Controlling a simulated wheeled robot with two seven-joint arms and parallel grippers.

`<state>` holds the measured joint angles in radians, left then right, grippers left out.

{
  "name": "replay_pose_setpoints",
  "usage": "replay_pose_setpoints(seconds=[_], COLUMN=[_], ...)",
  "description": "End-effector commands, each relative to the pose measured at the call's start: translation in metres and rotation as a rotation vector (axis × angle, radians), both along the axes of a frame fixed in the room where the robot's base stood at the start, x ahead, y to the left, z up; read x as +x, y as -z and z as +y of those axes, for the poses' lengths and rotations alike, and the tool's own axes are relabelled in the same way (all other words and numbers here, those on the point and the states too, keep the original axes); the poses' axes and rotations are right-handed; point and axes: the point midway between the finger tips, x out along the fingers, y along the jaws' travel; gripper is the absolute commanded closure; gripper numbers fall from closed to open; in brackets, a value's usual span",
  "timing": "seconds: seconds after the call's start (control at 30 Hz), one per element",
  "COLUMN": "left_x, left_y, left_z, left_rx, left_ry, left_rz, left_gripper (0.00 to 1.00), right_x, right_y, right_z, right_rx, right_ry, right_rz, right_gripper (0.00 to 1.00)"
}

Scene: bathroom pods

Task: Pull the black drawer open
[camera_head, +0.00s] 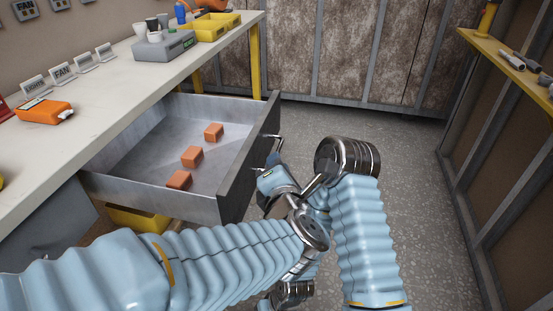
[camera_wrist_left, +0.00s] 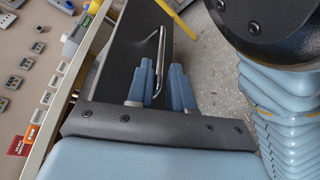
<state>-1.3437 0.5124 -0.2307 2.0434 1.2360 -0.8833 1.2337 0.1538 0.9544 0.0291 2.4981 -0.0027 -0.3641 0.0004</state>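The black drawer (camera_head: 251,158) is pulled well out from under the workbench, its dark front facing right and its grey tray showing. A metal bar handle (camera_head: 278,137) is fixed to this front. It also shows in the left wrist view (camera_wrist_left: 161,50), passing between the two blue fingers of my left gripper (camera_wrist_left: 163,72). The fingers stand apart, with a visible gap between the bar and the right-hand finger. In the head view my left gripper (camera_head: 272,165) is at the handle, its fingertips partly hidden. My right gripper cannot be made out behind the arm links.
Several orange-brown blocks (camera_head: 192,156) lie in the drawer. The workbench (camera_head: 95,108) holds an orange tool (camera_head: 43,112), labels, a grey box (camera_head: 164,47) and yellow bins (camera_head: 212,27). A yellow shelf (camera_head: 508,58) stands at the right. The grey floor (camera_head: 420,180) between is clear.

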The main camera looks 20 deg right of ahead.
Motion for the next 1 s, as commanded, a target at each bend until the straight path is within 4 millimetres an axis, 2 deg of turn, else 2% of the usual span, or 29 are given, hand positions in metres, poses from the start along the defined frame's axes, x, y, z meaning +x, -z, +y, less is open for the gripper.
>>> replay_pose_setpoints(seconds=[0.03, 0.2, 0.4, 0.57, 1.0], left_x=[-0.013, -0.051, -0.077, -0.083, -0.083], left_y=[-0.002, -0.011, -0.017, -0.018, -0.018], left_z=[0.003, 0.015, 0.023, 0.025, 0.025], left_rx=[-0.002, -0.001, -0.001, 0.001, 0.001], left_ry=[0.004, 0.004, 0.002, 0.001, 0.001], left_rz=[0.0, -0.001, 0.0, 0.001, 0.001], left_gripper=[0.79, 0.79, 0.79, 0.79, 0.79], right_x=[0.0, 0.0, 0.0, 0.0, 0.0], right_y=[0.002, 0.005, 0.006, 0.006, 0.006], right_z=[0.0, 0.0, 0.0, 0.0, 0.0], right_rx=[0.0, -0.001, -0.001, -0.001, -0.001], right_ry=[0.0, 0.001, 0.001, 0.001, 0.001], right_rz=[0.0, 0.0, 0.0, 0.0, 0.0], right_gripper=[0.57, 0.57, 0.57, 0.57, 0.57])
